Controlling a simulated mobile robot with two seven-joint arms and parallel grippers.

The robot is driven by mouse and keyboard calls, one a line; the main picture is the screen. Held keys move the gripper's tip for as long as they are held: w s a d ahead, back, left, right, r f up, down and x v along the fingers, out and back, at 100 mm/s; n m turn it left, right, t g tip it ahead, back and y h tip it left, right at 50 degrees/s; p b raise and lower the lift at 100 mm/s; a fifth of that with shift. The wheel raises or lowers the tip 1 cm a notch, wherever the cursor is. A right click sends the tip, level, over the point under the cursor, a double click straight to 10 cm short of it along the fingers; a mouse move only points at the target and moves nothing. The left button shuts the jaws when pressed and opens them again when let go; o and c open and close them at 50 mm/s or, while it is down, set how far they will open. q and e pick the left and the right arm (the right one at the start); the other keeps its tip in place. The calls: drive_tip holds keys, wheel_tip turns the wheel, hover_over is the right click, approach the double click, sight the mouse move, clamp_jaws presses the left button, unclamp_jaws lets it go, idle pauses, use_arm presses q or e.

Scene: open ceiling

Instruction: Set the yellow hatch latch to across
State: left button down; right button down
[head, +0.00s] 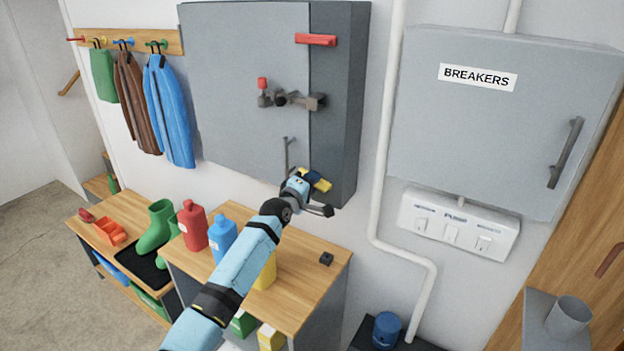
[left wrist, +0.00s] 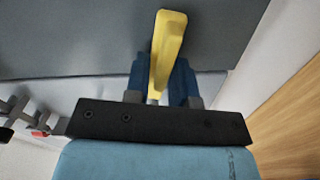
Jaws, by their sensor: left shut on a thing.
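The yellow hatch latch (head: 322,182) is at the lower right of the grey hatch door (head: 235,90), near the door's right edge. In the head view it is partly hidden by my left gripper (head: 312,180) and looks slanted, its right end lower. In the left wrist view the yellow latch (left wrist: 168,45) stands between the two blue fingers of my left gripper (left wrist: 163,85), which are shut on it. Its exact angle against the door is hard to tell. My right gripper is in neither view.
A red latch (head: 316,40) lies across the hatch's upper right edge. A grey handle with a red knob (head: 262,84) is mid-door. Below are a bench with a red bottle (head: 193,225) and a blue bottle (head: 222,240). A white pipe (head: 384,150) and breaker box (head: 490,130) are right.

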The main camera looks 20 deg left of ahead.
use_arm(q)
drive_tip(key=shift+f+n, duration=0.15)
drive_tip(key=shift+n, duration=1.05)
drive_tip(key=c, duration=1.2)
unclamp_jaws()
drive_tip(key=shift+f, duration=0.1)
drive_tip(key=s+a, duration=0.2)
drive_tip(key=s, duration=1.1)
drive_tip(key=shift+s+b, duration=0.3)
drive_tip(key=shift+b, duration=0.15)
